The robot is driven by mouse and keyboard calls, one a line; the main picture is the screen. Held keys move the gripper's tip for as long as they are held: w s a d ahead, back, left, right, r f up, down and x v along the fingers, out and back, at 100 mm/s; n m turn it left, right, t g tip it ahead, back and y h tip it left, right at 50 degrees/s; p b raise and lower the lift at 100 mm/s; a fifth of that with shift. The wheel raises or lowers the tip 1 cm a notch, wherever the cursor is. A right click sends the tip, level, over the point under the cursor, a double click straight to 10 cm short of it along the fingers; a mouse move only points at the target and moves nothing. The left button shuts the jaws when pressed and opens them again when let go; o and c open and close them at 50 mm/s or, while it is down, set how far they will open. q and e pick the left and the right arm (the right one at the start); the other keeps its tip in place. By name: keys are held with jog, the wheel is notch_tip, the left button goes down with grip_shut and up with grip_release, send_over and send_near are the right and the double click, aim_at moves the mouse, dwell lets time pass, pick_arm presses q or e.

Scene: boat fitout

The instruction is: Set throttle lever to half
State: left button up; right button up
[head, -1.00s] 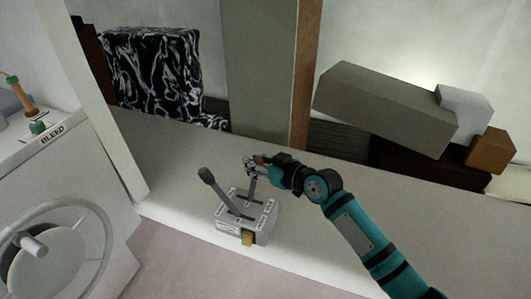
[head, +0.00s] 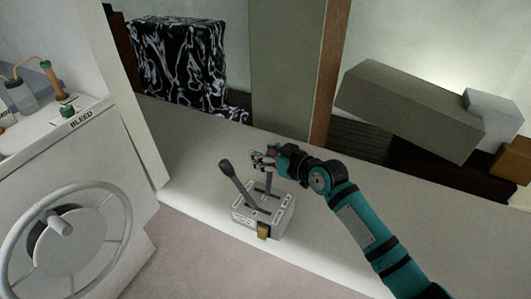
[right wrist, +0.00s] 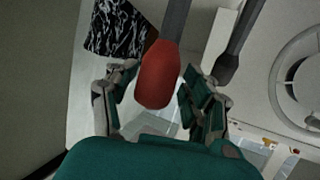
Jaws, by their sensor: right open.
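A grey control box (head: 280,222) with two levers stands on the pale bench. The near lever (head: 226,168) has a dark grey knob and leans up and left; it also shows in the right wrist view (right wrist: 228,65). The other lever has a red knob (right wrist: 158,75). Which is the throttle I cannot tell, as the labels are too small. My right gripper (head: 262,157) is at the red-knobbed lever, open, with the red knob between its fingers (right wrist: 157,85). In the head view the gripper largely hides this knob. My left gripper is not in view.
A white cabinet with a handwheel (head: 75,235) and a BLEED label stands at the left. A black-and-white patterned block (head: 180,65), a wooden post (head: 329,80) and a long grey block (head: 410,108) are behind. The bench right of the box is clear except for my arm.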

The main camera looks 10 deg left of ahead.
jog(key=shift+d, duration=0.1)
jog(key=v, duration=1.2)
